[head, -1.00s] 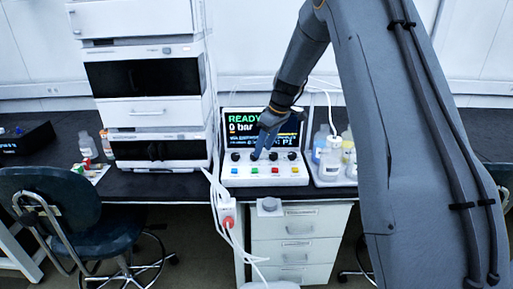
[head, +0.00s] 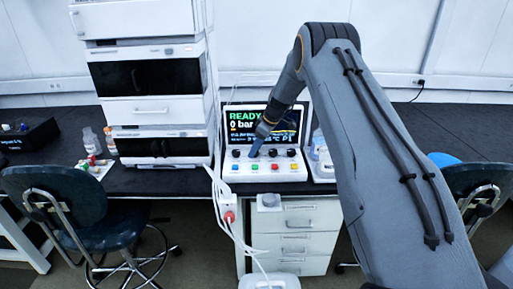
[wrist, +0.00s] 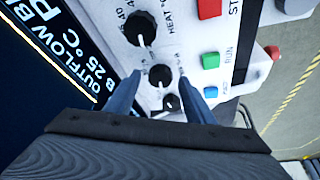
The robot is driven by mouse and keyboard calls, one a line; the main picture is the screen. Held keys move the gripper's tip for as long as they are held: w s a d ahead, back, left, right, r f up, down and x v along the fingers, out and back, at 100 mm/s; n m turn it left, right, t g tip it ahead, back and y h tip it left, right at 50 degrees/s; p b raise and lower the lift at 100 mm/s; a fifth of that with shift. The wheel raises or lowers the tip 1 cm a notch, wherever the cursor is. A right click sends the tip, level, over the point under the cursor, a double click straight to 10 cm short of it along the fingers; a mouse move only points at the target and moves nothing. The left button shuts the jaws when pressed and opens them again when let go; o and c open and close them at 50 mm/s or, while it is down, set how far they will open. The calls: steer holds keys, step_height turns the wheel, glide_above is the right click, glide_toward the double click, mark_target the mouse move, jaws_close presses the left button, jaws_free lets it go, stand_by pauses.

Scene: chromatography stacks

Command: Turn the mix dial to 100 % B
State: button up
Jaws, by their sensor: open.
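A white control panel (head: 245,174) with a dark screen reading READY and 0 bar stands on the black bench. A row of black dials runs below the screen, above coloured buttons. My gripper (head: 254,151) is at the second dial from the left and partly hides it. In the wrist view my gripper (wrist: 158,74) is open, with one finger on each side of a black dial (wrist: 160,75). Whether the fingers touch it I cannot tell. A larger dial (wrist: 143,28) marked HEAT and a smaller dial (wrist: 171,102) flank it. I cannot read which is the mix dial.
A tall stack of white instruments (head: 155,110) stands left of the panel. A tray with bottles (head: 319,155) is close on the right, partly behind my arm. White cables hang at the bench's front edge. Chairs stand on both sides.

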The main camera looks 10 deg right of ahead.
steer(key=shift+f, duration=0.15)
steer(key=shift+c, duration=0.4)
steer(key=c, duration=1)
